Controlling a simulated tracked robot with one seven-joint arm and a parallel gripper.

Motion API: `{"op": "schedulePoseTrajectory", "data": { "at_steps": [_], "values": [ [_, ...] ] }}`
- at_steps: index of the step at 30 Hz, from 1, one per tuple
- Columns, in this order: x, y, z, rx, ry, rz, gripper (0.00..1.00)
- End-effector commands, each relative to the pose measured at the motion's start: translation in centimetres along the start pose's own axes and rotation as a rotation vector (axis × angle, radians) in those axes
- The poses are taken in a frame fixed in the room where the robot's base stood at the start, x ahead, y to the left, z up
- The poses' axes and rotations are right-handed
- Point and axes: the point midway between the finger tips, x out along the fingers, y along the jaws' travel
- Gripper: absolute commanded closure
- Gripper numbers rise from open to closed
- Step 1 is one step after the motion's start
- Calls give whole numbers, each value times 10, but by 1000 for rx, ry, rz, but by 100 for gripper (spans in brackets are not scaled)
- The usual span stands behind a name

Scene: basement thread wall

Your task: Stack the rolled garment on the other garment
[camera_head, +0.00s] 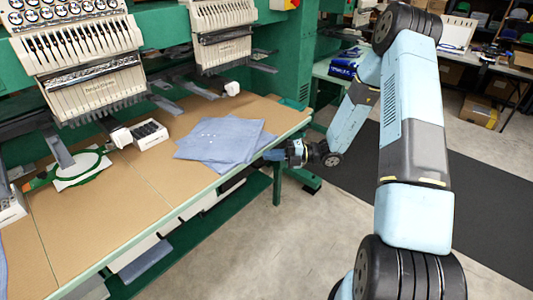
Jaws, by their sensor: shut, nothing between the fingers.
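Light blue garments (222,140) lie on the brown tabletop, towards its right end. They look like two flat, folded layers, one turned at an angle over the other, with small pale marks on top. No clearly rolled shape shows. My gripper (274,155) is at the table's front edge, just right of the garments and low beside them. It looks shut and empty. Its fingertips are small and bluish here, and I cannot tell whether they touch the cloth.
Embroidery machine heads (80,65) overhang the table's back. A green hoop (80,168) and a white box with dark contents (149,134) stand left of the garments. Dark blue folded items (345,63) lie on another table behind. Bare tabletop (120,205) is free at front left.

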Motion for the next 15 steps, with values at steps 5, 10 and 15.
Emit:
{"op": "schedulePoseTrajectory", "data": {
  "at_steps": [5,10,15],
  "values": [
    [-37,0,0,-2,-1,-1,100],
    [-69,0,0,0,-1,-1,100],
    [-90,0,0,-1,0,0,100]
  ]
}}
